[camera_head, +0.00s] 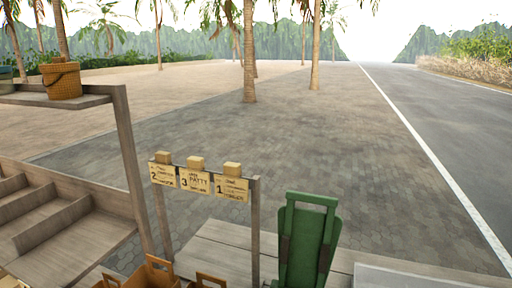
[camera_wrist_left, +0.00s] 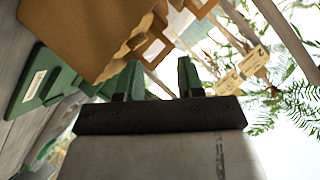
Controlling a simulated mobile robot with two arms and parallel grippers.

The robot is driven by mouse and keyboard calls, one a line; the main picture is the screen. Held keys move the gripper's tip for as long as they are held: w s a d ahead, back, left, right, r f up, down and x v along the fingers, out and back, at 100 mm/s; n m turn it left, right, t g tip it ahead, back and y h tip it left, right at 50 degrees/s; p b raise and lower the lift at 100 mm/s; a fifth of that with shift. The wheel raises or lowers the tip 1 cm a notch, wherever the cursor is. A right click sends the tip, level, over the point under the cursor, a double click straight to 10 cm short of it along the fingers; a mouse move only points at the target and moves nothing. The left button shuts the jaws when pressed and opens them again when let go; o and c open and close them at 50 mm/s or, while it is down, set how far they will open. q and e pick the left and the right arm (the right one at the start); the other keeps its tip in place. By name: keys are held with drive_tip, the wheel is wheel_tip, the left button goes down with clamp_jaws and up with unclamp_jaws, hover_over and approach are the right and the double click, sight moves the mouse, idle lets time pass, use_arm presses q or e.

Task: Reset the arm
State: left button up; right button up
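My left gripper (camera_wrist_left: 161,82) shows in the left wrist view, with its two dark green fingers standing apart. I see nothing held between them. The wrist view is tilted, with brown box-like things beyond the fingers. Neither arm shows clearly in the head view. My right gripper is not in view. I cannot make out a clay mortar in either view.
In the head view, a wooden sign frame (camera_head: 256,225) carries several tags. A tall green object (camera_head: 307,242) stands right of it. Wooden shelving (camera_head: 70,236) is at left, with a wicker basket (camera_head: 61,80) above. Brown boxes (camera_wrist_left: 85,30) are close in the wrist view.

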use_arm(q)
drive_tip(key=s+a+f+n+g, duration=0.1)
drive_tip(key=s+f+n+g, duration=0.35)
drive_tip(key=s, duration=0.45)
drive_tip(key=s+a+f+n+g, duration=0.1)
drive_tip(key=s+f+n+g, duration=0.2)
drive_tip(key=s+f+g, duration=0.35)
wheel_tip(320, 180, down, 24)
drive_tip(key=s, duration=0.2)
drive_tip(key=s+a+f+g, duration=0.1)
drive_tip(key=s+a+f, duration=0.1)
drive_tip(key=s+f, duration=1.3)
drive_tip(key=shift+a+f+m, duration=0.35)
drive_tip(key=shift+f+m, duration=0.1)
drive_tip(key=shift+f, duration=0.15)
